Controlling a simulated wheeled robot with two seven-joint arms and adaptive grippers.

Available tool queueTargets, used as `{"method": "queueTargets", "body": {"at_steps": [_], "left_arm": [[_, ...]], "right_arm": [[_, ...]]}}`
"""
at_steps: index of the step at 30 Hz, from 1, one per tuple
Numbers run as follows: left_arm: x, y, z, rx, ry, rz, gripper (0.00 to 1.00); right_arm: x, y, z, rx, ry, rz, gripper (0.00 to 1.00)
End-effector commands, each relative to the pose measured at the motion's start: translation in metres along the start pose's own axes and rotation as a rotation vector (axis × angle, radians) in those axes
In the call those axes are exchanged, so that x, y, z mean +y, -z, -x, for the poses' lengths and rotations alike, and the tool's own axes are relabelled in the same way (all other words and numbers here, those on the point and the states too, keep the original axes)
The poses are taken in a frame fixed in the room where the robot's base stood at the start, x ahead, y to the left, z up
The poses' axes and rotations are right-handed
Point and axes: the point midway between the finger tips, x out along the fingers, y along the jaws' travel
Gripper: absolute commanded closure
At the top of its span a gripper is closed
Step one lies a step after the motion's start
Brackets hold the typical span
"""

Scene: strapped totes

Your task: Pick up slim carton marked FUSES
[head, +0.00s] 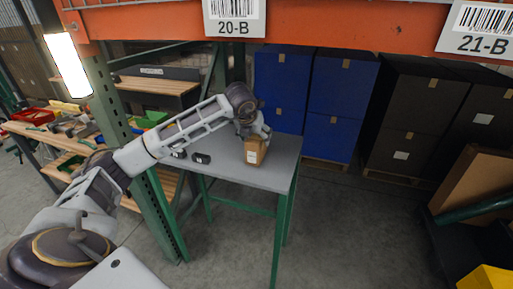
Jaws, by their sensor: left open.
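A slim brown carton (254,152) stands upright near the right edge of a grey-topped table (233,174) with green legs. It has a small pale label on its front; the lettering is too small to read. My left arm reaches in from the left, and my left gripper (256,133) is at the top of the carton, pointing down. The gripper is open. Its fingertips are small here, and I cannot tell whether they touch the carton. My right gripper is not in view.
Two small dark items (201,158) lie on the table left of the carton. An orange rack beam (330,30) crosses above, with a green post (150,190) at the left. Blue totes (340,85) and dark totes (418,95) stand behind. Open floor lies right of the table.

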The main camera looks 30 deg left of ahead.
Motion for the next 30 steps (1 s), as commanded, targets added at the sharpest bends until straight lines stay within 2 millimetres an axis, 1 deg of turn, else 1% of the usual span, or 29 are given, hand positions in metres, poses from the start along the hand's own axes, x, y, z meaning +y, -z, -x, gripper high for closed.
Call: {"method": "queueTargets", "body": {"at_steps": [4, 9, 23, 26, 30], "left_arm": [[-0.001, 0.001, -0.017, 0.002, -0.001, 0.001, 0.23], [-0.001, 0.001, -0.027, 0.001, 0.0, 0.0, 0.23], [0.0, 0.001, -0.029, 0.0, -0.001, 0.0, 0.23], [0.0, 0.001, -0.028, 0.0, -0.001, 0.0, 0.33], [0.0, 0.001, -0.028, 0.0, -0.001, 0.0, 0.52]], "right_arm": [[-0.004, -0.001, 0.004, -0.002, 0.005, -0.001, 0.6], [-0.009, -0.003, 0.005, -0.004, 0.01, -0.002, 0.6], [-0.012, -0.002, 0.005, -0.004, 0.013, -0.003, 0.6], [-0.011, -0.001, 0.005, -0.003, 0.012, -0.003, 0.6], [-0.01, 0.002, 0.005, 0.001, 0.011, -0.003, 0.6]]}}
